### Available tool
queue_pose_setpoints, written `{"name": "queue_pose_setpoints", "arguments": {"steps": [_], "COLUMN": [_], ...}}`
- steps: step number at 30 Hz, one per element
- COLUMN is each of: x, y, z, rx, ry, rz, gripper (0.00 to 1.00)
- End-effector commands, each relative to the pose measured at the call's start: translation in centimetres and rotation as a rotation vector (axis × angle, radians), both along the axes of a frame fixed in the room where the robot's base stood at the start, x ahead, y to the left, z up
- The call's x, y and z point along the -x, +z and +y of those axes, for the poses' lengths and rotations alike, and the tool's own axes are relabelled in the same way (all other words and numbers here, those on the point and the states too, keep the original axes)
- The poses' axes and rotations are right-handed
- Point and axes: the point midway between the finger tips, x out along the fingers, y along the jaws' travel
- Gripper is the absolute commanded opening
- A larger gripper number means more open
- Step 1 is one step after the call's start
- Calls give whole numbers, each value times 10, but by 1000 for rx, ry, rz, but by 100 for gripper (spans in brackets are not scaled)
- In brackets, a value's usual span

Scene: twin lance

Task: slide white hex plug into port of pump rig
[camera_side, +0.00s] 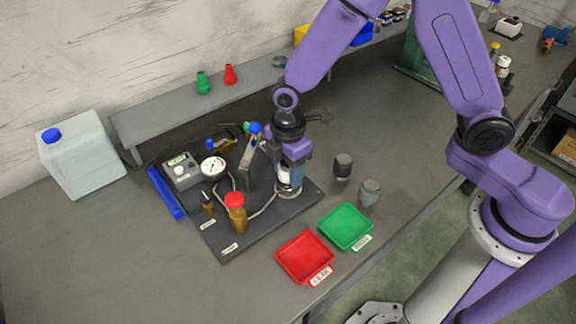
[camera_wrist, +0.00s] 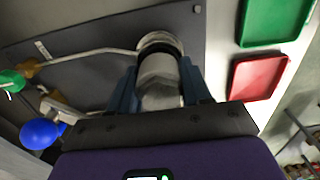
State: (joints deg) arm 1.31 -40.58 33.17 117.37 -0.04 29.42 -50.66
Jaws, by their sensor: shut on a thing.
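My gripper (camera_side: 291,170) points down over the right part of the pump rig's dark base plate (camera_side: 235,240). Its blue fingers (camera_wrist: 160,88) are shut on the white hex plug (camera_wrist: 160,75), one finger on each side. In the side view the plug (camera_side: 284,177) is a pale strip, partly hidden by the fingers. The port (camera_wrist: 160,42) is a round metal ring right at the plug's far end; it also shows under the gripper in the side view (camera_side: 288,191). The plug looks lined up with the ring. I cannot tell how far it is inside.
A gauge (camera_side: 213,167), a red-capped brass part (camera_side: 236,213) and an upright blue-topped lever (camera_side: 252,160) stand on the rig left of my gripper. Two grey pieces (camera_side: 343,165) (camera_side: 369,192) stand to the right. Green (camera_side: 345,227) and red (camera_side: 304,257) trays lie in front.

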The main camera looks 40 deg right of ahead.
Motion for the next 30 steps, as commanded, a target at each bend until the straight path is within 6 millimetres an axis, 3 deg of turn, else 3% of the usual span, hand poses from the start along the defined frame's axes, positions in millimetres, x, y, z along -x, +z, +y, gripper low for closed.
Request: {"name": "queue_pose_setpoints", "arguments": {"steps": [11,12,14,15,25,30], "x": [0,0,0,0,0,-1], "y": [-8,-8,-8,-8,-6,11], "z": [0,0,0,0,0,1], "rx": [0,0,-1,0,0,-3], "ry": [0,0,0,0,0,0], "rz": [0,-1,-1,-1,-1,-4], "gripper": [7,55,74,78,78,78]}}
